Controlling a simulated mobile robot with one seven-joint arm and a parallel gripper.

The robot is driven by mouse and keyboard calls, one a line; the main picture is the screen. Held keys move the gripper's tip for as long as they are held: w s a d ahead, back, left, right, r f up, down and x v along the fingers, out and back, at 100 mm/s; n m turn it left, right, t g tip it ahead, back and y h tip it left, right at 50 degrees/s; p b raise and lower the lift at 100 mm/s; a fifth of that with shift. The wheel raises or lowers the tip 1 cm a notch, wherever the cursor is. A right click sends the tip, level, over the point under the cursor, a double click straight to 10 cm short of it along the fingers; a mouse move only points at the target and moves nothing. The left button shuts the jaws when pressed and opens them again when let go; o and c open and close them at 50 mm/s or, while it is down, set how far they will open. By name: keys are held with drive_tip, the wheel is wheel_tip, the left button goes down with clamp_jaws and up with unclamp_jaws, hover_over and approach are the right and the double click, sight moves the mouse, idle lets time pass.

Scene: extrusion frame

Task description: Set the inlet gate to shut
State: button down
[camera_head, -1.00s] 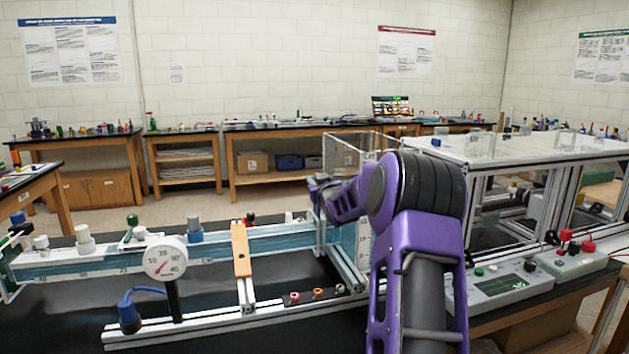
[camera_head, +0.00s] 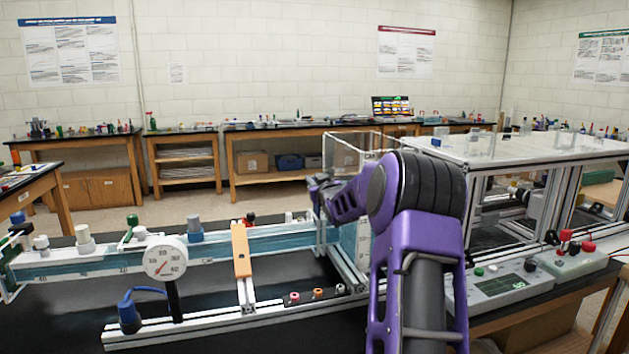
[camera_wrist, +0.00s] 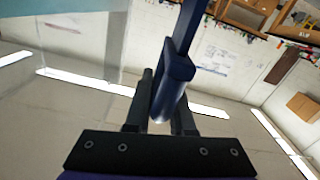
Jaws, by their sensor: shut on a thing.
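A dark blue handle (camera_wrist: 174,72) runs down from the top of the wrist view. My gripper (camera_wrist: 160,104) is shut on its lower, rounded end, with one dark finger on each side. The handle looks like that of the inlet gate, but the gate's plate and its position cannot be made out. In the head view, my purple arm reaches over the right end of the long water channel (camera_head: 210,252). It hides my gripper and the blue handle there.
A round dial gauge (camera_head: 165,259) and an orange bar (camera_head: 240,250) stand along the channel. A clear-walled framed enclosure (camera_head: 545,150) is close on the right. A control box with a screen (camera_head: 498,284) sits in front of it.

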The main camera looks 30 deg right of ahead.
drive_tip(key=shift+d, duration=0.1)
wheel_tip(320, 180, down, 6)
drive_tip(key=b, duration=0.5)
drive_tip(key=shift+r, duration=0.25)
drive_tip(key=c, duration=0.9)
unclamp_jaws()
drive_tip(key=shift+f, duration=0.1)
drive_tip(key=shift+o, duration=0.5)
drive_tip(key=shift+r, duration=0.2)
drive_tip(key=shift+s, duration=0.2)
drive_tip(key=v, duration=1.7)
